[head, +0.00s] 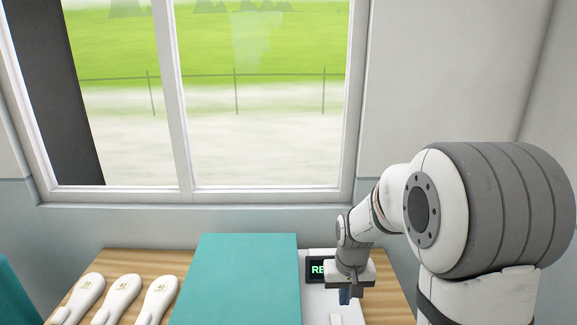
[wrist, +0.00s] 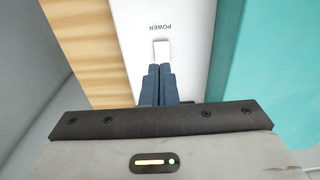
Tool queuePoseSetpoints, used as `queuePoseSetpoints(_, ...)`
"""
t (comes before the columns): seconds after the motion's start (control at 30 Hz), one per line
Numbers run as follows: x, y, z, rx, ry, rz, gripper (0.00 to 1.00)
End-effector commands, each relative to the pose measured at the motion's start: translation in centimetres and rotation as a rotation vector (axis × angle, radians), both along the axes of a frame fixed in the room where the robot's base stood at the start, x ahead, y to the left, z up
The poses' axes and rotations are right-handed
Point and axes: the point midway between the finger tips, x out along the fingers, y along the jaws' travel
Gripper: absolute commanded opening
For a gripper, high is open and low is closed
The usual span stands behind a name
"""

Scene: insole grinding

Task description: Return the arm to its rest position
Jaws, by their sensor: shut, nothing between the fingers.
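My gripper (head: 345,296) hangs at the end of my arm over the white machine at the right of the wooden table. In the wrist view its blue fingers (wrist: 158,84) are together, with nothing between them. Just beyond the fingertips is a small white switch (wrist: 161,49) beside the word POWER on the white panel (wrist: 133,20). I cannot tell whether the fingertips touch the switch.
A teal block (head: 240,275) stands left of the machine. Several white insoles (head: 120,297) with labels lie on the wooden table (head: 150,262) at the left. A window (head: 180,100) and wall are behind the table. Bare wood shows to the right of the machine.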

Motion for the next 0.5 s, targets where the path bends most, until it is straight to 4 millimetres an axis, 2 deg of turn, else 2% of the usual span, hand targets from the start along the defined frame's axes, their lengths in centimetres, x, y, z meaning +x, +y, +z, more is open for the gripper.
queuePoseSetpoints(0.03,-1.2,-0.1,1.8,0.000,-0.025,0.000,0.00)
queuePoseSetpoints(0.2,-5.5,-0.2,6.1,0.000,-0.086,0.002,0.00)
queuePoseSetpoints(0.4,-11.2,-0.4,9.7,-0.001,-0.157,0.003,0.00)
queuePoseSetpoints(0.5,-13.9,-0.5,10.7,-0.002,-0.189,0.004,0.00)
